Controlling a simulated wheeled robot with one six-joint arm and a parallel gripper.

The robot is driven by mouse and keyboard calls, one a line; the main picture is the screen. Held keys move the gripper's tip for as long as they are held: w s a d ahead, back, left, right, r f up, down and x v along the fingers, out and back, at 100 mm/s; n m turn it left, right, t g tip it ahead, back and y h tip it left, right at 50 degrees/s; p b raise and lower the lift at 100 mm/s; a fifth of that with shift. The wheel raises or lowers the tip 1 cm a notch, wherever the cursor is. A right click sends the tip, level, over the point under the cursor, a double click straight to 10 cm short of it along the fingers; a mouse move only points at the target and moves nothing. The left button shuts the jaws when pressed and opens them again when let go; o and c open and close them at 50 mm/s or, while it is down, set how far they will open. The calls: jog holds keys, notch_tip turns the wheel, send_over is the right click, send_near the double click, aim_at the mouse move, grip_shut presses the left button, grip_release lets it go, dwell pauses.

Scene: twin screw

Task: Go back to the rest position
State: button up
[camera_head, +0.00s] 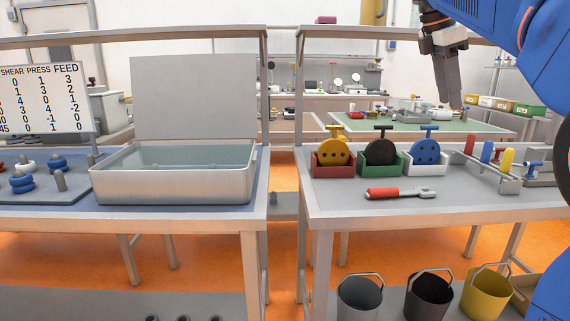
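My gripper (456,104) shows at the upper right, pointing down, high above the back of the right-hand table. It is seen nearly edge-on, so I cannot tell whether its fingers are open or shut. I see nothing hanging from it. My blue arm (525,40) comes in from the right edge and hides part of the view there.
The left table holds an open metal box (172,185). Buckets stand below; a gap separates the tables.

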jog(key=s+a+f+m+t+y, duration=0.1)
jog(key=s+a+f+m, duration=0.2)
jog(key=s+f, duration=0.6)
jog(key=s+a+f+m+t+y, duration=0.1)
jog(key=s+f+m, duration=0.7)
jog(key=f, duration=1)
jog(key=s+a+f+m+t+y, duration=0.2)
jog(key=s+a+f+m, duration=0.2)
jog(key=s+f, duration=0.6)
notch_tip(320, 180, down, 4)
jog(key=shift+s+a+f+m, duration=0.15)
jog(key=shift+a+m, duration=0.2)
jog(key=shift+m, duration=0.45)
